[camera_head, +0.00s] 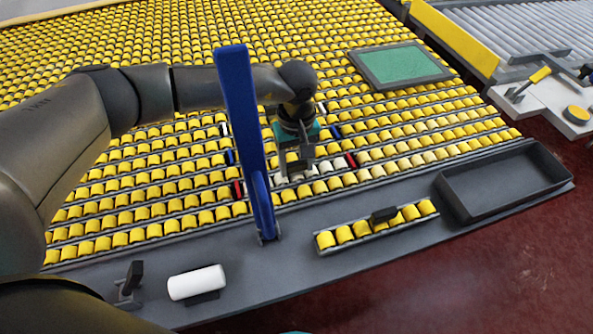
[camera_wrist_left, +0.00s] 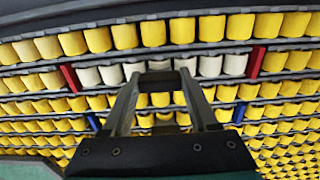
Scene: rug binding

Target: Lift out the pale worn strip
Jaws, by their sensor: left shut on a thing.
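The pale worn strip (camera_head: 325,168) is a short run of white rollers in the front part of the yellow roller bed, between a left red marker (camera_head: 238,190) and a right red marker (camera_head: 350,160). In the left wrist view the pale strip (camera_wrist_left: 112,74) lies level with the yellow rows around it. My left gripper (camera_head: 297,174) reaches down over the strip's middle. In the left wrist view, the left gripper's (camera_wrist_left: 160,76) fingertips are shut at the strip's centre. The exact grip point is hidden between the fingers. My right gripper is not in view.
A blue upright bar (camera_head: 240,100) stands close left of my left gripper. A yellow roller strip (camera_head: 348,234) with a black grip lies on the grey ledge (camera_head: 290,270). An empty dark tray (camera_head: 540,190) is at right. A white cylinder (camera_head: 197,282) sits front left.

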